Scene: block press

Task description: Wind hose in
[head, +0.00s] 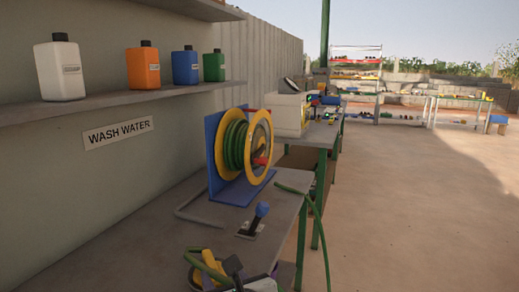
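A hose reel with yellow rims (258,147) stands on the bench in a blue frame (213,165). Several turns of green hose (234,145) are wound on its drum. A red part (261,161), perhaps the crank knob, shows at the reel's right face. A length of green hose (312,210) lies over the bench's right edge and hangs down out of view. My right gripper (235,268) shows as dark and grey parts at the bottom edge, close to green and yellow pieces. It is cut off, so its opening is unclear. My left gripper is not in view.
A blue-knobbed lever (261,210) stands on the bench in front of the reel. A wall shelf (120,98) holds several bottles above a "WASH WATER" sign (118,132). A cream machine (290,114) stands on a bench behind. Open floor (410,210) lies right.

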